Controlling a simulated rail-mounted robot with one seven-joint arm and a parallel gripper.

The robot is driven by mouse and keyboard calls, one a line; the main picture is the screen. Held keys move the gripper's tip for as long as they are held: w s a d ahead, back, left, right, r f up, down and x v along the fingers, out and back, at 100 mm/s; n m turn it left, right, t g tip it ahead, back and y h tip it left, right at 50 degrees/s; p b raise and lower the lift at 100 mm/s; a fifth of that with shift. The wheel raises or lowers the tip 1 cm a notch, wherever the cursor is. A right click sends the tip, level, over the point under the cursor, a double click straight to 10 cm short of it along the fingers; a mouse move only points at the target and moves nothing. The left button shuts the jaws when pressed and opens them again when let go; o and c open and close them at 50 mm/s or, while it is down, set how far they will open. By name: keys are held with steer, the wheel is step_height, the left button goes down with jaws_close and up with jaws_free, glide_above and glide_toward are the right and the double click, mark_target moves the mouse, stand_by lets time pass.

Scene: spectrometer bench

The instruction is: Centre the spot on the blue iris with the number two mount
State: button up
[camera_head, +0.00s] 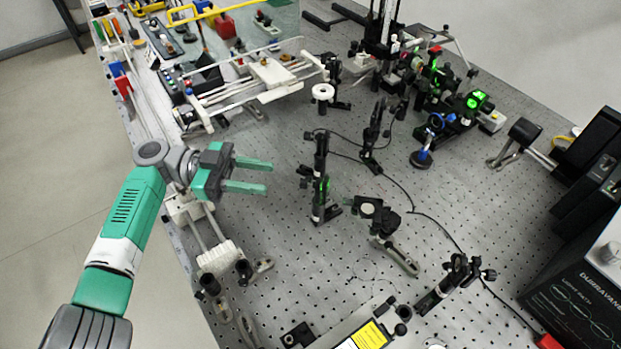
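A blue ring on a post with a blue foot, seemingly the blue iris (421,158), stands right of the upper middle of the bench. A bright green glow (475,101) shows on a small block behind and right of it. Whether the spot is centred on the iris is too small to tell. Black optic mounts stand mid-bench: one with a green glint (320,190) and one with a pale round face (370,209). No number is readable, so I cannot tell which is number two. My gripper (269,178) is open and empty, left of the glinting mount and apart from it.
More optics (425,75) crowd the back of the bench. A white rail assembly (272,74) stands at the upper left. Black instrument boxes (585,285) line the right. A yellow-labelled unit (368,336) is at the front. Cables cross the perforated top; bare patches lie between mounts.

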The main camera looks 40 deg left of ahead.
mark_target(304, 184)
steer(key=x, duration=0.7)
steer(key=shift+d, duration=0.4)
steer(key=shift+w, duration=0.1)
jaws_close()
